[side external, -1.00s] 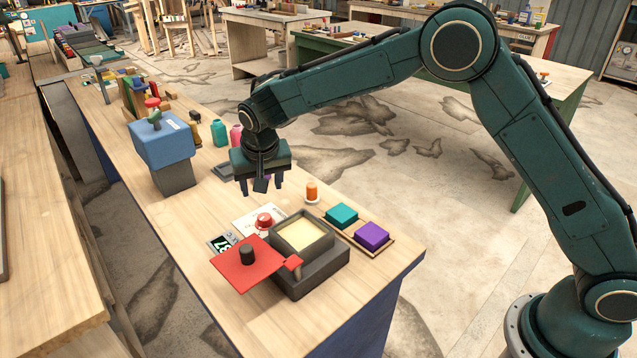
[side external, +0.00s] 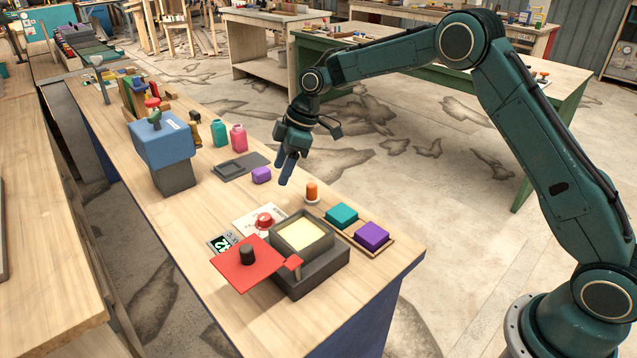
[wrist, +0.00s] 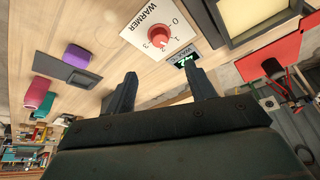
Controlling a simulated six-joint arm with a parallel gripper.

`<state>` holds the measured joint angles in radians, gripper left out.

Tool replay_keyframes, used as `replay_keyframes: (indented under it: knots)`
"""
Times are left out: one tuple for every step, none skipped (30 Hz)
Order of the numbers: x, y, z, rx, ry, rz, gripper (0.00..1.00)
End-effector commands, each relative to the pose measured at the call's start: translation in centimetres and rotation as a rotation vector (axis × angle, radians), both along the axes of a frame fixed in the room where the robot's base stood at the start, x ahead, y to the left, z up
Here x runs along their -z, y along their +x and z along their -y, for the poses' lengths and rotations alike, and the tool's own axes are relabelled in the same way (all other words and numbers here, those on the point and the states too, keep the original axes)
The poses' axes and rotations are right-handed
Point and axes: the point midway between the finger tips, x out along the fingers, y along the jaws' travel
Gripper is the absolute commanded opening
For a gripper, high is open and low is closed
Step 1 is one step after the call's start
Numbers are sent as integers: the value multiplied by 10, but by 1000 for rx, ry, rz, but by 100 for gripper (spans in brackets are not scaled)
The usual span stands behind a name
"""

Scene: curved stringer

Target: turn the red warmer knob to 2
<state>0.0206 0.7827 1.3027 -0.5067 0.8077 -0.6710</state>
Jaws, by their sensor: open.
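The red warmer knob (side external: 264,221) sits on a white card on the bench, beside the wax pot. In the wrist view the knob (wrist: 160,37) is on its white WARMER card (wrist: 150,28), with numbers 0 to 3 around it. I cannot tell for sure which number it points to. A small wax display (wrist: 184,58) with green digits lies beside the card. My gripper (side external: 286,170) is open and empty, in the air above and behind the knob. Its two fingers (wrist: 160,72) are spread apart, pointing toward the card, and touch nothing.
The dark wax pot (side external: 315,262) holds pale wax; a red lid (side external: 240,275) is swung aside. An orange-topped peg (side external: 312,191), teal block (side external: 341,214) and purple block (side external: 372,236) stand to the right. A small purple block (side external: 261,175) lies by a dark tray (side external: 236,168).

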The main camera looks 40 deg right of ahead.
Motion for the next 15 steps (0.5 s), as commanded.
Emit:
replay_keyframes:
  knots:
    - [0, 0, 2, -18, 2, 5, 55]
    - [-1, 0, 2, -26, 3, 7, 55]
    - [-1, 0, 3, -34, 3, 9, 55]
    - [-1, 0, 3, -37, 4, 10, 55]
    - [-1, 0, 3, -38, 4, 10, 55]
    - [-1, 0, 3, -38, 4, 10, 55]
    - [-1, 0, 2, -38, 4, 10, 55]
    - [-1, 0, 2, -37, 4, 10, 55]
    - [0, 0, 2, -36, 4, 9, 55]
    - [1, 0, 2, -36, 3, 9, 55]
    - [1, 0, 1, -36, 3, 9, 55]
    - [3, 0, 1, -35, 4, 9, 55]
    - [4, 0, 0, -35, 4, 9, 55]
    - [6, 1, 0, -36, 3, 7, 55]
    - [8, 1, -1, -36, 3, 7, 55]
